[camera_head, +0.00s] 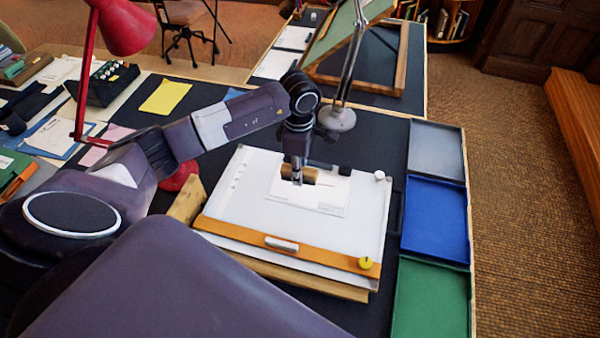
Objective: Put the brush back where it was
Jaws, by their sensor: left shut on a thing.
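My left gripper (297,180) points down over the white drafting board (235,215). It is shut on a short, brown, wooden-looking piece, which I take to be the brush (311,176). The gripper's fingers hide its middle. The brush is over a white drawing sheet (325,202) on the board. I cannot tell whether it touches the sheet. My right gripper is out of view.
A grey tray (436,150), a blue tray (435,218) and a green tray (430,300) line the right edge.

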